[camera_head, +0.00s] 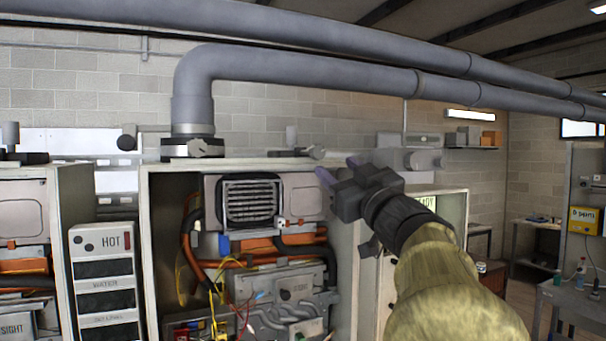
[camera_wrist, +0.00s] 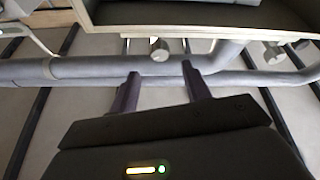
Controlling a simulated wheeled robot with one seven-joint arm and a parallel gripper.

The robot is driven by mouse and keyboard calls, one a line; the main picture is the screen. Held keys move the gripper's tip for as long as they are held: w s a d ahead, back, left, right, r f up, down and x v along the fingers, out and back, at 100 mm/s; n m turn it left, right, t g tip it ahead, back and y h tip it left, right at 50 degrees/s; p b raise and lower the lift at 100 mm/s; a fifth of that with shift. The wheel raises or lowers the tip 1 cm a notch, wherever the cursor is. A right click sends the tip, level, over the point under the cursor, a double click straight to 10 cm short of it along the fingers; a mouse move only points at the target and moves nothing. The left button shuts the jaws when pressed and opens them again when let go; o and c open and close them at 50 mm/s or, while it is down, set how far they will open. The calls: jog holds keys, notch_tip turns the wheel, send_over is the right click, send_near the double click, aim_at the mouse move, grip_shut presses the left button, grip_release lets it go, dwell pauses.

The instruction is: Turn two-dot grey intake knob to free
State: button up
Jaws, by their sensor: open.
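My gripper (camera_head: 337,169) is open and empty, raised near the top right of the open heater cabinet. Its two fingers are spread apart in the wrist view (camera_wrist: 160,72). A small grey knob or valve fitting (camera_head: 306,152) stands on the cabinet top, just left of and apart from the fingertips in the picture. Another grey round fitting (camera_head: 423,160) sits behind my gripper to the right, partly covered. In the wrist view a round grey knob (camera_wrist: 159,49) lies beyond the fingers, and another (camera_wrist: 272,51) is to its right. No dot marks are readable, so I cannot tell which is two-dot.
A thick grey pipe (camera_head: 300,68) bends down into a collar (camera_head: 193,147) on the cabinet (camera_head: 152,230). The cabinet is open, with hoses and wires inside. A HOT panel (camera_head: 103,285) stands left. A second pipe (camera_head: 330,32) runs above. Free floor and benches lie right.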

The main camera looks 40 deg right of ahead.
jog(key=b+v, duration=0.2)
jog(key=v, duration=0.5)
